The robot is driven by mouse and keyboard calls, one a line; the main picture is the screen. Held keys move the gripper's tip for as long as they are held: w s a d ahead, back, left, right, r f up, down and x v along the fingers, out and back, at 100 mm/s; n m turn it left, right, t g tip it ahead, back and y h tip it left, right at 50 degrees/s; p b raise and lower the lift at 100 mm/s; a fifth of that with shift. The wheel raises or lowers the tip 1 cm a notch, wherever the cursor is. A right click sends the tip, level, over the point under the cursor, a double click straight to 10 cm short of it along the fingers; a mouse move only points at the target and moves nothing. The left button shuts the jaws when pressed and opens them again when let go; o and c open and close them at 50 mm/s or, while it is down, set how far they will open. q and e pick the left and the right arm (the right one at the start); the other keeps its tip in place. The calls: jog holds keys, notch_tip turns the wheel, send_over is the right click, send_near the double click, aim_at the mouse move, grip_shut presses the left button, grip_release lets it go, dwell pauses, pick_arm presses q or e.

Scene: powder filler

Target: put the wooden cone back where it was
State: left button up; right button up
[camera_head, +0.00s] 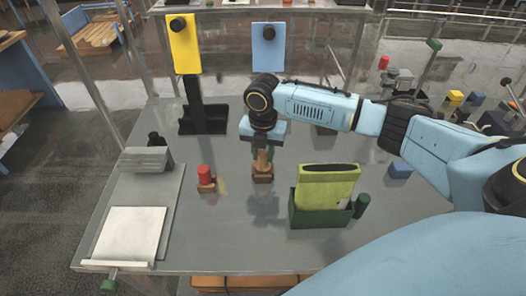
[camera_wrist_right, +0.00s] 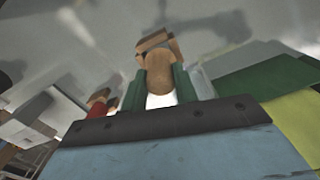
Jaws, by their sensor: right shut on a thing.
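My right gripper (camera_head: 262,150) reaches down over the middle of the grey table and is shut on the wooden cone (camera_head: 261,163). In the right wrist view the brown cone (camera_wrist_right: 162,85) sits between the green fingers (camera_wrist_right: 160,92). A small square wooden block (camera_head: 262,178) is directly below the cone, and it shows past the cone's end in the wrist view (camera_wrist_right: 154,42). I cannot tell whether the cone touches the block. My left gripper is not in view.
A red cylinder (camera_head: 204,172) on a wooden base stands left of the gripper. A dark green holder (camera_head: 310,214) with a yellow-green container (camera_head: 328,188) stands to the right. A yellow panel (camera_head: 185,45) on a black stand is at the back left. The front middle of the table is clear.

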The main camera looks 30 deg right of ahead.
jog(key=o, duration=1)
jog(key=shift+f, duration=0.15)
notch_tip(320, 180, up, 12)
jog(key=shift+r, duration=0.2)
